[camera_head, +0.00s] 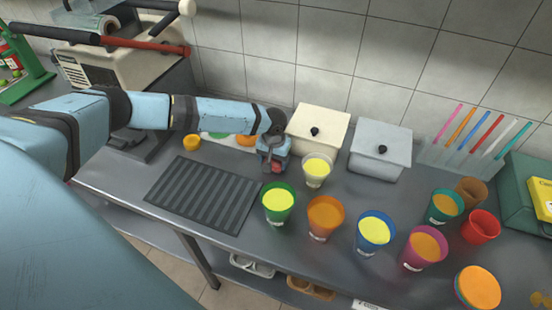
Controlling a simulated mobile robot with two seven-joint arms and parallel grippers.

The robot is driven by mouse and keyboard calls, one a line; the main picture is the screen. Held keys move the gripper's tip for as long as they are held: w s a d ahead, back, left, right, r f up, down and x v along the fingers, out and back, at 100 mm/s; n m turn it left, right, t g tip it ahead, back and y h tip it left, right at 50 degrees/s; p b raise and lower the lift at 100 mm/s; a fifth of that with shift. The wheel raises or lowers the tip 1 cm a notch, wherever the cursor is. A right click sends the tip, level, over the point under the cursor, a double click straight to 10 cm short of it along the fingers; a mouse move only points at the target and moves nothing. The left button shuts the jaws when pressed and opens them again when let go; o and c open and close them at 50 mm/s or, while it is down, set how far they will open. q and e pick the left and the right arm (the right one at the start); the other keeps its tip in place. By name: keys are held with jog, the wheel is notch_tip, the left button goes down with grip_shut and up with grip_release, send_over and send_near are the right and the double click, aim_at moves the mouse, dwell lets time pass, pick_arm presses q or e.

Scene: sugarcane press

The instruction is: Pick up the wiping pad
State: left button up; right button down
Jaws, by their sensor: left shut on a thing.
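My left arm reaches in from the left, over the counter. Its gripper (273,160) is low over the counter behind the dark ribbed mat, just left of a clear cup of yellow juice. The gripper is shut on a small reddish thing (277,168), which seems to be the wiping pad. Most of it is hidden by the gripper, and I cannot tell whether it still touches the counter. My right gripper is not in view.
A ribbed mat (205,194) lies on the counter (150,172). Filled cups, such as the green (279,203) and orange (325,217) ones, crowd the front right. A cream box (318,128) and a grey box (380,150) stand behind. The press (110,65) is at the back left.

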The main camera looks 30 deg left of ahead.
aim_at(272, 161)
pick_arm(q)
jog(key=shift+s+a+r, duration=0.2)
jog(key=shift+s+r, duration=0.2)
notch_tip(272, 161, up, 6)
jog(key=shift+w+f, duration=0.1)
jog(key=s+a, duration=0.2)
jog(key=s, duration=0.3)
jog(key=s+a, duration=0.3)
jog(key=s, duration=0.3)
jog(key=s+a+b, duration=0.1)
jog(key=s+a, duration=0.2)
jog(key=s, duration=0.3)
jog(key=shift+s+a+r, duration=0.15)
jog(key=shift+s+r, duration=0.05)
jog(key=shift+o, duration=0.3)
